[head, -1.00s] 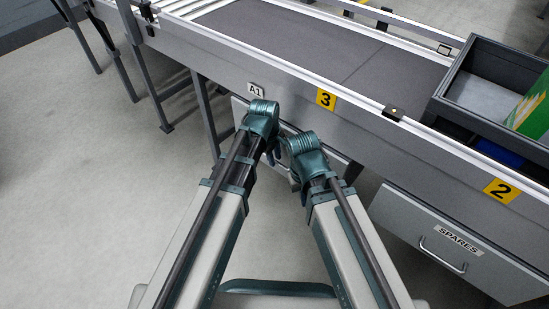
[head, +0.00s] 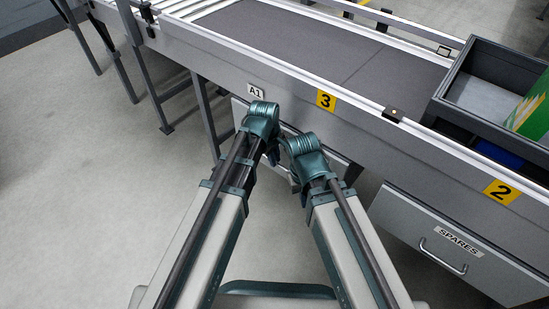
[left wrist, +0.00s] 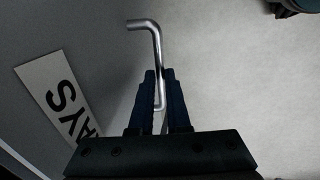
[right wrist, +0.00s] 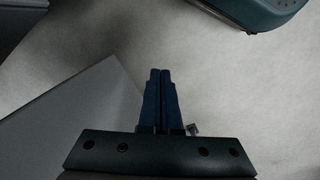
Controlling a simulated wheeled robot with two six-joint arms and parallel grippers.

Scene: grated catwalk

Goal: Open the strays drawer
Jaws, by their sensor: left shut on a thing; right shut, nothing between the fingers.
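The strays drawer (head: 239,112) is a grey front under the conveyor, mostly hidden behind my arms in the head view. In the left wrist view its grey front (left wrist: 100,40) fills the left side, with a white label (left wrist: 58,95) partly reading "AYS". My left gripper (left wrist: 158,78) is shut on the drawer's bent metal bar handle (left wrist: 146,24), which stands out from the front. My right gripper (right wrist: 160,75) is shut and empty beside a grey panel (right wrist: 75,120). In the head view the fingers are mostly hidden; I cannot tell how far the drawer is out.
The spares drawer (head: 430,235) with its own handle is at right under the conveyor (head: 300,45). A dark grey bin (head: 490,95) with a green box (head: 530,110) stands on the conveyor's right. Metal legs (head: 155,95) stand at left; the floor at left (head: 80,200) is clear.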

